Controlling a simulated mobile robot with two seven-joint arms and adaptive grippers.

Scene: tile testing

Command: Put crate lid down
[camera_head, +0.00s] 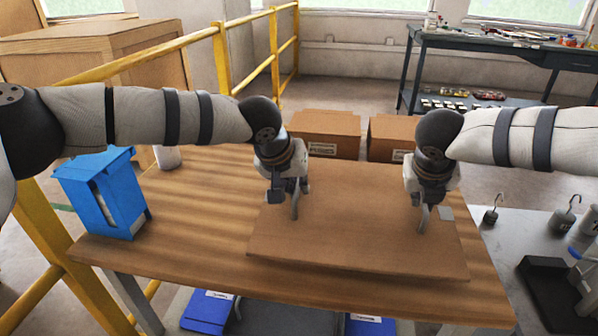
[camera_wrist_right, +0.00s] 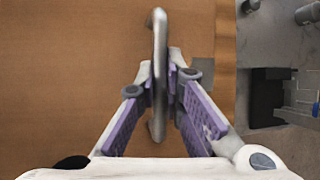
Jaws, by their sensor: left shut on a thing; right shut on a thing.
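The crate lid (camera_head: 350,240) is a flat brown panel at the middle right of the wooden table (camera_head: 190,215). It lies level on the table or just above it; I cannot tell which. My left gripper (camera_head: 295,205) is shut on a handle at the lid's left side. My right gripper (camera_head: 423,217) is shut on a handle at its right side. In the right wrist view the grey metal handle (camera_wrist_right: 159,40) runs between the fingers of my right gripper (camera_wrist_right: 162,85). The left gripper's fingers partly hide its handle.
A blue container (camera_head: 103,197) stands on the table's left end. Two cardboard boxes (camera_head: 326,123) (camera_head: 390,135) are behind the lid. Hooked weights (camera_head: 562,217) stand on a grey surface at right. Blue bins (camera_head: 207,312) are below the front edge. A yellow railing (camera_head: 150,60) runs behind.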

